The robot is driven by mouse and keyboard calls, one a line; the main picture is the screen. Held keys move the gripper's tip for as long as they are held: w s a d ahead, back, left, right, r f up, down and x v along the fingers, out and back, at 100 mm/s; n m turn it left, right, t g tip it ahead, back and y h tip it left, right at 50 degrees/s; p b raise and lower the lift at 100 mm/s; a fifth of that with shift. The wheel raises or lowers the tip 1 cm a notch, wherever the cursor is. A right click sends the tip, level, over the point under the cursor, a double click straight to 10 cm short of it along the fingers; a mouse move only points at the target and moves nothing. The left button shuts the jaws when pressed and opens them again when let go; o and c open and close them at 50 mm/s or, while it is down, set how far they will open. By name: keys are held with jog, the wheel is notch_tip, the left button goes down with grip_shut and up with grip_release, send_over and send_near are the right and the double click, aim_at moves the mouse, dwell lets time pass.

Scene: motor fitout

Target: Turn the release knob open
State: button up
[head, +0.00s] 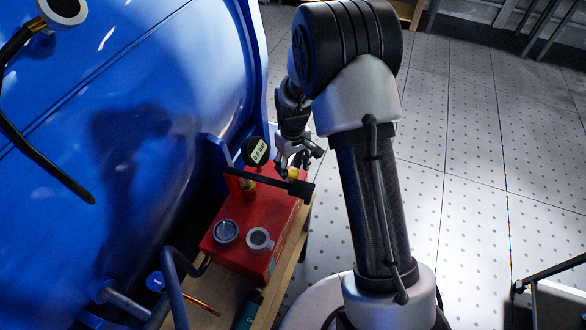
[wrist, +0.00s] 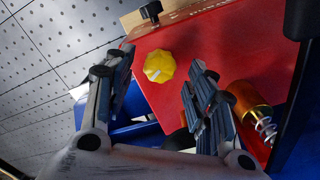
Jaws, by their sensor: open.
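The yellow fluted release knob (wrist: 159,66) sits on the red box (wrist: 225,50), with a pale mark on its face. It also shows in the head view (head: 293,174), partly hidden near my gripper. I see no contact between fingers and knob. Nothing is held.
A black lever (head: 268,180) crosses above the red box, beside a gauge (head: 255,151). Two round fittings (head: 225,231) are on its top. A brass part with a spring (wrist: 250,105) is right of my fingers.

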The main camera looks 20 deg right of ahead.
notch_tip(320, 180, up, 10)
dwell(0.3)
jog(key=shift+r, duration=0.2)
notch_tip(320, 180, up, 7)
send_over(293, 172)
jog(key=s, duration=0.3)
jog(key=s+r+m+t, duration=0.2)
jog(key=s+r, duration=0.6)
jog(key=s+r+m+t, duration=0.2)
jog(key=s+r, duration=0.1)
jog(key=s, duration=1.3)
jog(key=shift+s+r+t, duration=0.25)
jog(key=shift+s+t, duration=0.05)
jog(key=shift+s, duration=0.1)
